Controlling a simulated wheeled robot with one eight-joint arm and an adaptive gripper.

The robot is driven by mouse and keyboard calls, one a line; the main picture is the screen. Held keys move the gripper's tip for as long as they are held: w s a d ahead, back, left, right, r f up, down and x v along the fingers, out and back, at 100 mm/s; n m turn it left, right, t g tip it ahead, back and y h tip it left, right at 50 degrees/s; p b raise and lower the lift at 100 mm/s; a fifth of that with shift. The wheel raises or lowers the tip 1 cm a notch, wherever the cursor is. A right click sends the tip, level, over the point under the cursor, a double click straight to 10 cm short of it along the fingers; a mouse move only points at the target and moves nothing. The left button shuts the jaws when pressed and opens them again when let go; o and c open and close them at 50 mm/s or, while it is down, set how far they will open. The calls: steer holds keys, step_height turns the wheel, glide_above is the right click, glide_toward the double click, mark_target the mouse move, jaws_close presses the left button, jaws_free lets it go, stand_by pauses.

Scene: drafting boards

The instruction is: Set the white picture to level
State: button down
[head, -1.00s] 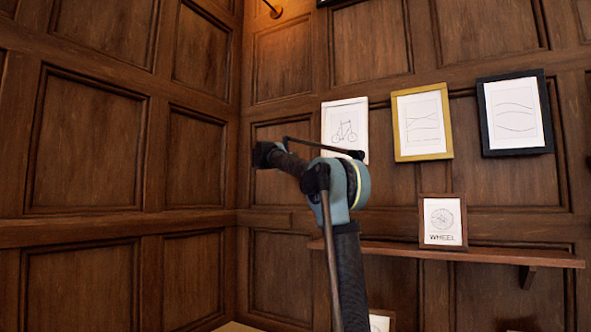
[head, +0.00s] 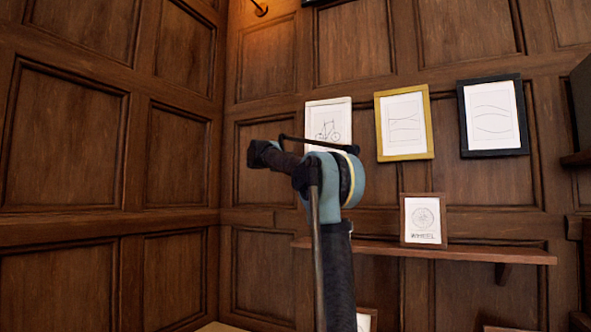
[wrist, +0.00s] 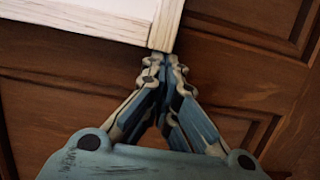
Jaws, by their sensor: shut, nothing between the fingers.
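The white picture (head: 328,118) hangs on the panelled wall, left-most of a row of framed pictures, with a bicycle drawing. My arm hides its lower part in the head view. Its tilt is hard to judge there. In the wrist view, a lower corner of its white frame (wrist: 164,28) shows at the top, with the picture reaching off to the left. My gripper (wrist: 168,62) is shut and empty, its fingertips just below that corner. Whether they touch the frame, I cannot tell. I cannot make out the gripper in the head view.
A gold-framed picture (head: 429,125) and a black-framed picture (head: 524,118) hang to the right. Below them a wooden shelf (head: 470,253) bears a small brown-framed wheel picture (head: 404,222). A wall lamp (head: 261,9) is high up. The left wall is bare.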

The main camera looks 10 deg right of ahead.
steer(key=shift+s+d+f, duration=0.1)
steer(key=shift+s+d, duration=0.15)
steer(key=shift+d, duration=0.1)
steer(key=shift+w, duration=0.1)
